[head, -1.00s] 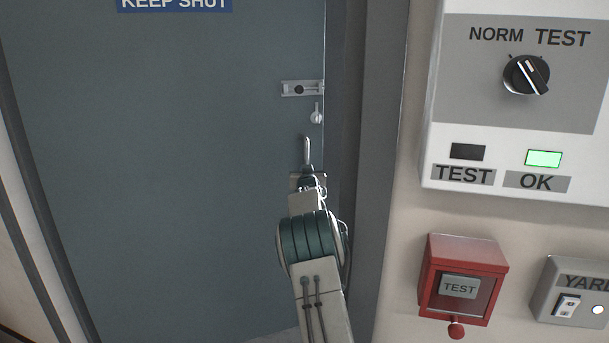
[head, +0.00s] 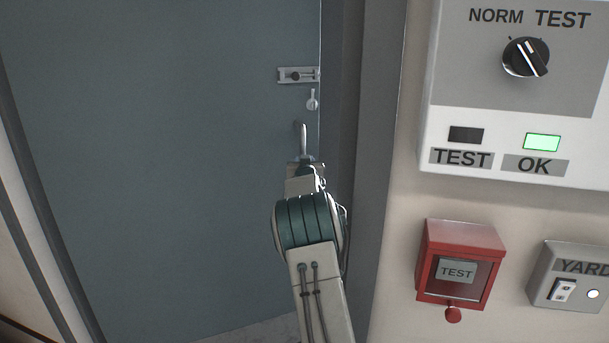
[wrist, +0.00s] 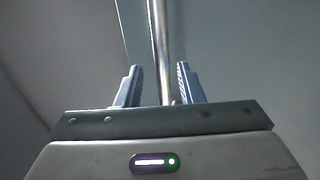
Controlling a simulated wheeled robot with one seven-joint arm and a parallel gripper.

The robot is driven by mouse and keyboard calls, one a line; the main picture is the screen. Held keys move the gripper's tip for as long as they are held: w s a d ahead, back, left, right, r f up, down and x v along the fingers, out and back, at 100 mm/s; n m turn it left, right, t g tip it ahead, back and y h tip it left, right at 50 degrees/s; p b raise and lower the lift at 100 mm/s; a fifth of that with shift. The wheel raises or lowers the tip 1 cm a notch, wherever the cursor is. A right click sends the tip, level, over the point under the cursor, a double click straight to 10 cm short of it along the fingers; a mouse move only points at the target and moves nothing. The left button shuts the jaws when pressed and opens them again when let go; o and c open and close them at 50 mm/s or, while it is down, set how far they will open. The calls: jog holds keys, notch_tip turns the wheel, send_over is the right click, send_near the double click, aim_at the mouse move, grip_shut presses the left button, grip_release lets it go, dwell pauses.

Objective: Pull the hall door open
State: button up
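The hall door (head: 160,180) is a blue-grey panel filling the left and middle of the head view. An upright metal handle (head: 300,136) stands near its right edge; it is also the shiny bar (wrist: 160,45) in the wrist view. My gripper (wrist: 159,82) is open, with one finger on each side of the bar and small gaps visible between. In the head view, my arm hides the handle's lower part and my fingers. I cannot tell whether the door is fully shut.
A slide bolt (head: 298,75) and a small keyhole cover (head: 312,99) sit above the handle. The grey door frame (head: 370,180) is close on the right. Beyond it are a white panel (head: 580,150) with a knob, a red TEST box (head: 435,235) and a YARD switch box (head: 545,290).

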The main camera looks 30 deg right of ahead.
jog(key=b+v, duration=0.1)
jog(key=v, duration=1)
jog(key=shift+s+a+b, duration=0.2)
jog(key=shift+s+b, duration=0.15)
jog(key=shift+b, duration=0.05)
jog(key=s+a+n+g+y+p, duration=0.2)
jog(key=s+a+g+y+p, duration=0.5)
jog(key=s+a, duration=1.25)
jog(key=s+a+n+g+p, duration=0.1)
jog(key=s+a+g+p, duration=0.1)
jog(key=s, duration=0.9)
jog(key=s+a+f+n+g+p, duration=0.1)
jog(key=s+a+g+p, duration=0.1)
jog(key=s, duration=1)
jog(key=a+g, duration=0.1)
jog(key=g, duration=0.1)
jog(key=shift+s+a+f+n+g, duration=0.15)
jog(key=shift+s+a+n+g, duration=0.1)
jog(key=shift+s+n+g, duration=0.1)
